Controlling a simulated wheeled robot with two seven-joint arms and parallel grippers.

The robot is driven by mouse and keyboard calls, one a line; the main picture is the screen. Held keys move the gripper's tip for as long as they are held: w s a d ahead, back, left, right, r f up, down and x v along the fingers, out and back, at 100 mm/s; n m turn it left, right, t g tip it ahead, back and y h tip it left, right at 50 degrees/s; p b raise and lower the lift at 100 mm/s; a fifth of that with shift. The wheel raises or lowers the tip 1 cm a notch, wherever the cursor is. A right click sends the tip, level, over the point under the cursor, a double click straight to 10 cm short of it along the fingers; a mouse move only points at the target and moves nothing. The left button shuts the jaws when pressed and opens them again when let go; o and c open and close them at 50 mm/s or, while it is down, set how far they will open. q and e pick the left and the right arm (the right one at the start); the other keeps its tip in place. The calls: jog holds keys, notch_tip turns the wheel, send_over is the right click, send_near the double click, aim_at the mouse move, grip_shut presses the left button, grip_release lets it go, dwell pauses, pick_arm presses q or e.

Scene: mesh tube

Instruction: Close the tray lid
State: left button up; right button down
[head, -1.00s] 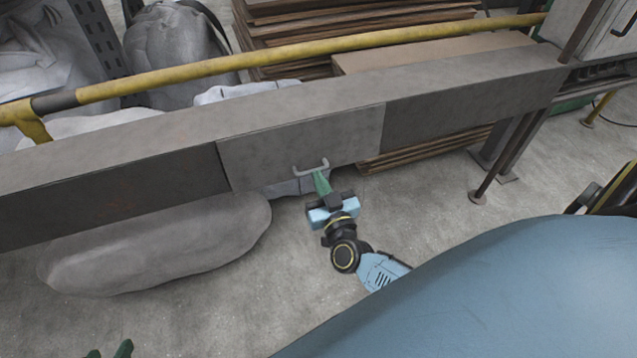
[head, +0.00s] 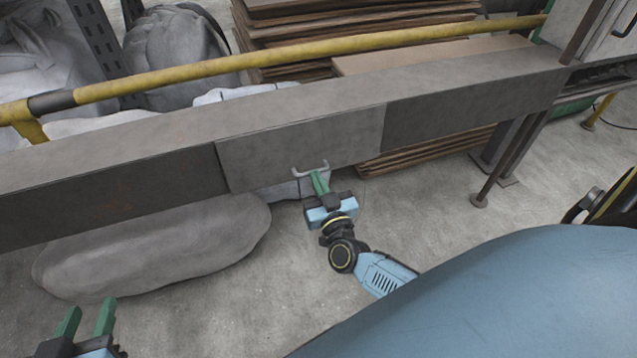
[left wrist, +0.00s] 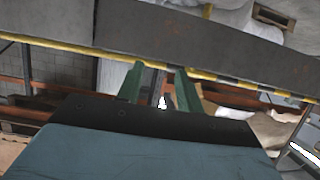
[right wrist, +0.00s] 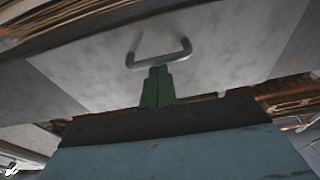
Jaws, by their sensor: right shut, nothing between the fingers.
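The tray lid (head: 290,147) is a lighter grey panel in the front side of the long grey tray (head: 440,112). It looks about level with the darker sections beside it; a small tilt is hard to judge. A U-shaped handle (head: 298,174) stands out near its lower edge. My right gripper (head: 316,178) is shut and empty, its green fingertips at the handle. In the right wrist view the fingers (right wrist: 157,72) sit right by the handle bar (right wrist: 178,56); contact is unclear. My left gripper (head: 88,312) is open and empty at the lower left, away from the lid.
A yellow rail (head: 300,52) runs behind the tray. A large grey sack (head: 160,245) lies under the tray at left. Stacked brown boards (head: 350,20) stand behind. Dark posts (head: 505,160) stand at right. The floor in front is clear.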

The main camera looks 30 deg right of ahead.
pick_arm(q)
notch_tip(320, 180, up, 11)
jog(key=d+t+h+b, duration=0.2)
jog(key=t+h, duration=0.1)
jog(key=t, duration=0.4)
jog(key=shift+r+t, duration=0.15)
jog(key=shift+t, duration=0.25)
pick_arm(e)
jog(key=shift+w+d+f+t, duration=0.3)
jog(key=shift+w+t, duration=0.1)
jog(key=shift+w, duration=0.2)
